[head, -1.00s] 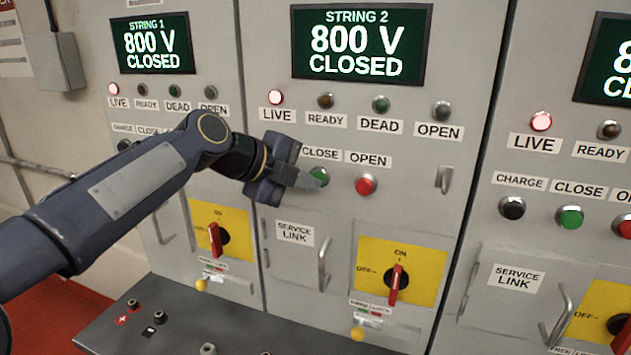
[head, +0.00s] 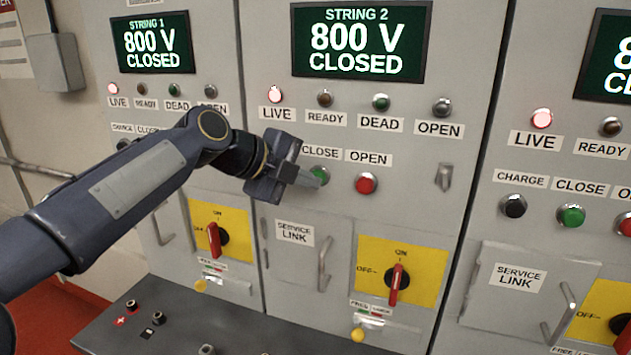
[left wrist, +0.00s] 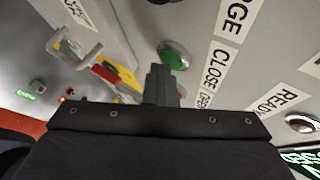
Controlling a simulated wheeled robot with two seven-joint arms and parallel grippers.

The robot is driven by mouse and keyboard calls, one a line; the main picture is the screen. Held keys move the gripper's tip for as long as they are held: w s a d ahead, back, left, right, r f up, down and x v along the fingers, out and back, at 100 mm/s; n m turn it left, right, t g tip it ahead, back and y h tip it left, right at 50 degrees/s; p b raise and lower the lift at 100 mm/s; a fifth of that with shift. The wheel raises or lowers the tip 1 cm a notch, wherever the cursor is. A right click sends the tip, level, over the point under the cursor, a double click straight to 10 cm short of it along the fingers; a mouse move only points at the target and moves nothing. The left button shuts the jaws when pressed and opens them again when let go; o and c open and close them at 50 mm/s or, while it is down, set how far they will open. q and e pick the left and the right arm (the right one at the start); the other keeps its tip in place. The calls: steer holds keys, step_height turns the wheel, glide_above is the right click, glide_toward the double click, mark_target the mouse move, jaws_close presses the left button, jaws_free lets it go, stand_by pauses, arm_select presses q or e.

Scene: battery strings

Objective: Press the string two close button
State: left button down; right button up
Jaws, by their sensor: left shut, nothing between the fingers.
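The string two green close button (head: 320,175) sits under its CLOSE label, partly hidden behind my left gripper's fingertips. My left gripper (head: 308,179) is shut and empty, its tips at the button's left edge in the head view. In the left wrist view the green button (left wrist: 174,55) shows just beyond the shut fingers (left wrist: 160,80); I cannot tell whether they touch. The string two display (head: 361,42) reads 800 V CLOSED, and its red LIVE lamp (head: 275,95) is lit. My right gripper is not in view.
The red open button (head: 366,183) is just right of the close button. Below are a service link door handle (head: 324,268) and a red rotary switch (head: 397,283) on a yellow plate. A dark ledge (head: 230,330) with terminals juts out at the bottom.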

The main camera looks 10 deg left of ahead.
arm_select(q)
steer(key=shift+f, duration=0.1)
steer(key=s+b, duration=0.1)
steer(key=s, duration=0.1)
steer(key=s+a+b, duration=0.1)
steer(key=s+b, duration=0.1)
steer(key=s, duration=0.1)
steer(key=shift+s, duration=0.35)
steer(key=shift+a, duration=0.1)
steer(key=s+a+f+n+g+y, duration=0.1)
steer(key=s+a+f+n, duration=0.3)
steer(key=s+f+n, duration=0.8)
steer(key=s+a+f+n+g+y, duration=0.1)
steer(key=s+a+f+n+y, duration=0.2)
steer(key=s+f+n, duration=1)
step_height(320, 180, down, 3)
steer(key=shift+a+r+n, duration=0.1)
steer(key=shift+a+n, duration=0.85)
steer(key=shift+n, duration=0.25)
